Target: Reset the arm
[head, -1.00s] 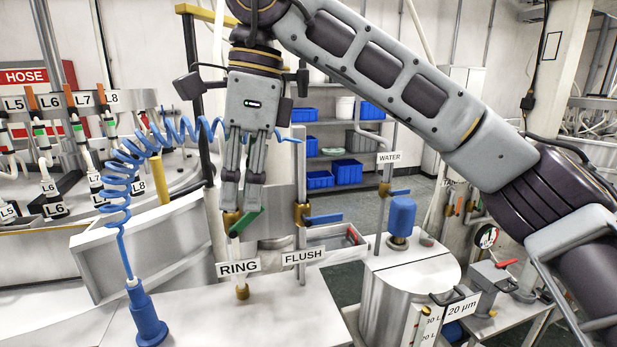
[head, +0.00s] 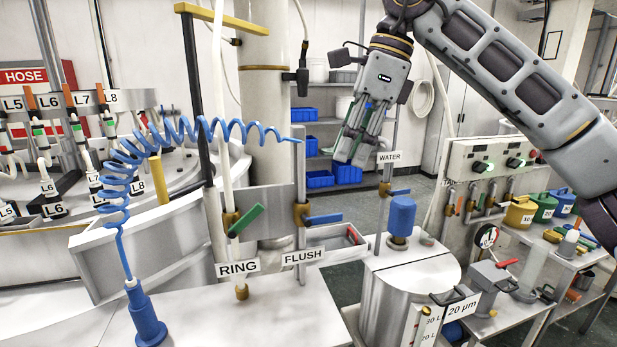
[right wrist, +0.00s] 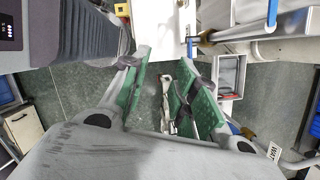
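My right gripper (head: 352,158) hangs in the air right of centre in the head view, above and left of the WATER label (head: 389,157). Its two green-padded fingers are apart in the right wrist view (right wrist: 168,95), with grey floor showing below, and nothing is visibly held. The green-handled RING valve (head: 245,221) and the blue-handled FLUSH valve (head: 322,219) stand to its lower left, clear of the gripper. The green handle slants up to the right. My left gripper is not in view.
A coiled blue hose (head: 118,185) runs from the post to a blue nozzle (head: 148,322) on the left bench. A drum with a blue cap (head: 402,217) stands below right. Blue bins (head: 347,172) sit on shelves behind. Colored cans (head: 543,207) stand far right.

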